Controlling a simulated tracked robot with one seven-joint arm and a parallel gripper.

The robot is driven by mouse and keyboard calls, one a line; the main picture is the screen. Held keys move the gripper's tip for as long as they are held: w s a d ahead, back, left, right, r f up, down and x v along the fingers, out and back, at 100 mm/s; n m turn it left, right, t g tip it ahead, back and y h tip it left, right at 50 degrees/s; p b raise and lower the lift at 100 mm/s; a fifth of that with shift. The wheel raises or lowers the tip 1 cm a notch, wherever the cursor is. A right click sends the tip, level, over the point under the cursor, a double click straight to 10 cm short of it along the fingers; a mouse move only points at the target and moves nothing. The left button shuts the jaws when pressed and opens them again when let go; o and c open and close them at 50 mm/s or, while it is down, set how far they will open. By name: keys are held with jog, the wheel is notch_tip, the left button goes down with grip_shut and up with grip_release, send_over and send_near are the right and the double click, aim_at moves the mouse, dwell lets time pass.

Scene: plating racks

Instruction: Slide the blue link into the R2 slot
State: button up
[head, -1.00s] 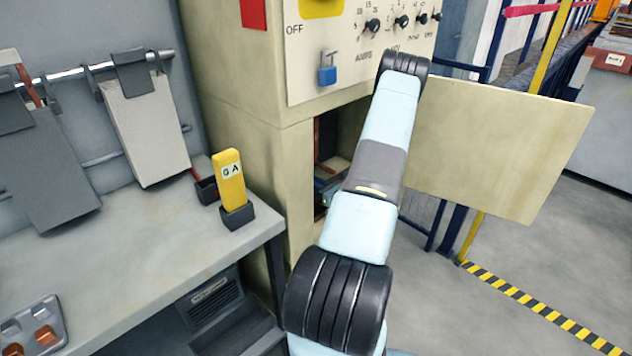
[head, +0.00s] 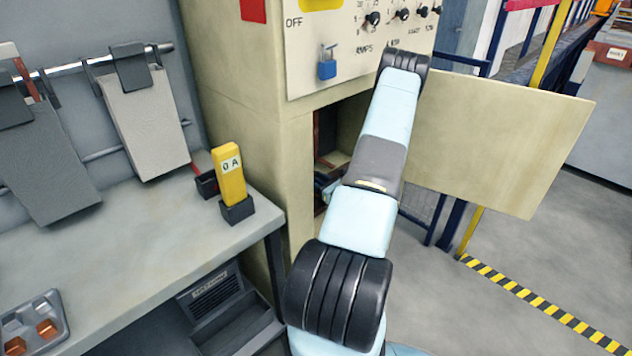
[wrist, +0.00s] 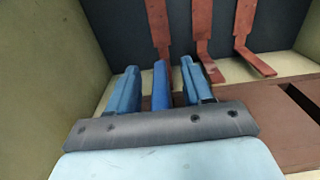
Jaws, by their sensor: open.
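In the wrist view a narrow blue link (wrist: 161,88) stands between the two blue fingers of my gripper (wrist: 160,80). The fingers are apart, with a gap showing on each side of the link. The link's far end lines up with the foot of the left copper-red bar (wrist: 160,28). I cannot tell whether it touches that bar or sits in a slot. No R2 label is readable. In the head view my arm reaches into the open cabinet (head: 300,165), and its wrist mostly hides the gripper.
Two more copper-red bars (wrist: 203,35) (wrist: 243,32) stand to the right. A dark slot (wrist: 302,102) opens in the brown floor. The cabinet door (head: 500,145) hangs open on the right. A yellow block (head: 230,178) stands on the bench (head: 150,235); a blue padlock (head: 327,69) hangs above the opening.

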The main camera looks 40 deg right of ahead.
jog(key=shift+s, duration=0.15)
jog(key=s, duration=0.9)
jog(key=s+d, duration=0.1)
jog(key=s, duration=0.3)
jog(key=shift+s, duration=0.25)
